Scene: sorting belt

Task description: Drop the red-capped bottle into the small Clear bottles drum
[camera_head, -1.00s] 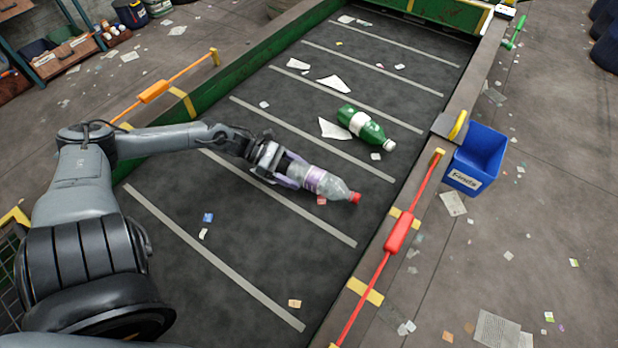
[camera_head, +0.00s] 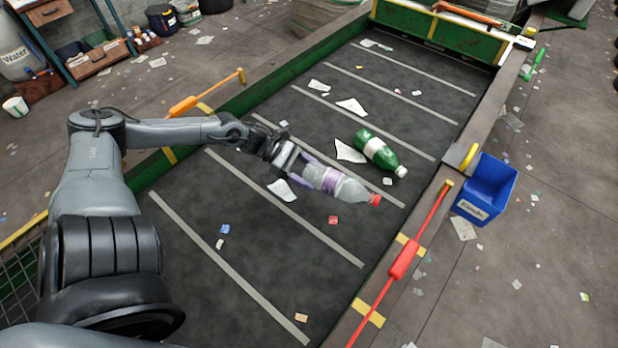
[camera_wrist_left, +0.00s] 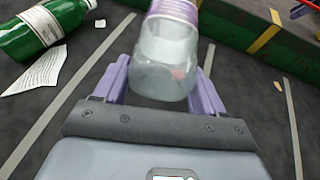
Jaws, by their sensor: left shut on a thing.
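The clear bottle with a red cap and purple label (camera_head: 338,183) lies sideways in my left gripper (camera_head: 307,173). The gripper is shut around its base end, and the red cap points right. The bottle appears held above the belt. In the left wrist view, the bottle (camera_wrist_left: 166,62) sits between the purple fingers, its cap end out of frame. I cannot make out a Clear bottles label on any drum in view. My right gripper is not in view.
A green bottle (camera_head: 380,153) lies on the dark belt (camera_head: 270,268), beyond the held bottle. A blue bin (camera_head: 488,186) stands outside the right rail. Small dark drums (camera_head: 162,20) stand at the back left. Paper scraps litter the belt.

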